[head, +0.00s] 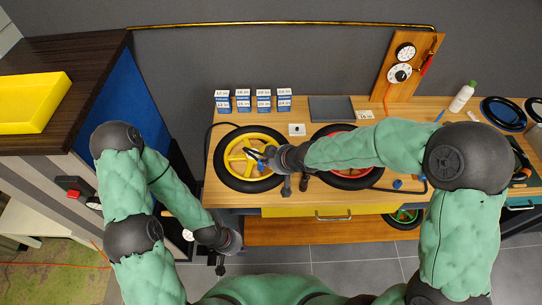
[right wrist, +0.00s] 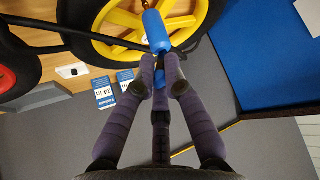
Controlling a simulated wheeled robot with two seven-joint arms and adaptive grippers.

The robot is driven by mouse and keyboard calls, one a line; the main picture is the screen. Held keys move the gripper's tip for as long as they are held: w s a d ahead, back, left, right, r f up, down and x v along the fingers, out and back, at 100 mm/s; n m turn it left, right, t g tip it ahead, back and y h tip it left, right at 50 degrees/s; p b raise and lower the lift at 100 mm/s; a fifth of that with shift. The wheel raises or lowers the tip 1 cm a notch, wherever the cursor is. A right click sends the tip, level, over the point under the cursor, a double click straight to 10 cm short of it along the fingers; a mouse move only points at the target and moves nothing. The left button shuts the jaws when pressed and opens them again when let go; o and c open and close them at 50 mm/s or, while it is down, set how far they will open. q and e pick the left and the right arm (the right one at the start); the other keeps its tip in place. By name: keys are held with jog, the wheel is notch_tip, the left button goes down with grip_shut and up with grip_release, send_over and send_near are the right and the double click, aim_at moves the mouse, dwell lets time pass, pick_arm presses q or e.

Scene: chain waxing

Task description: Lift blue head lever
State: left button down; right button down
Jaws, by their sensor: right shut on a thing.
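A blue pump head (right wrist: 155,30) with a dark hose lies over the yellow-rimmed wheel (right wrist: 120,20) in the right wrist view. In the head view a small blue part (head: 261,167) of it shows at the wheel (head: 228,177). My right gripper (right wrist: 162,72) is shut on the blue head lever (right wrist: 160,78), which shows between its fingertips; the fingers hide much of it. In the head view my right gripper (head: 265,157) is over the wheel's right side. My left gripper (head: 220,266) hangs low in front of the bench, away from the wheel; its fingers are too small to judge.
The wooden bench (head: 308,203) also holds a red-rimmed wheel (head: 352,181) beneath my right arm. Several blue-and-white boxes (head: 263,100) and a dark grey flat block (head: 331,108) stand at the back. A white bottle (head: 462,97) stands at the right. A dark cabinet (head: 60,75) rises at the left.

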jog(key=shift+w+a+r+g+h+p, duration=0.15)
jog(key=shift+g+h+p, duration=0.25)
jog(key=shift+p, duration=0.2)
jog(key=shift+w+a+r+g+h+p, duration=0.1)
jog(key=shift+g+h+p, duration=0.25)
jog(key=shift+p, duration=0.2)
jog(key=c, duration=1.3)
grip_release()
jog(key=shift+o, duration=0.2)
jog(key=shift+d+r, duration=0.1)
jog(key=shift+s+d+r, duration=0.1)
jog(key=shift+r, duration=0.25)
jog(key=v, duration=1.1)
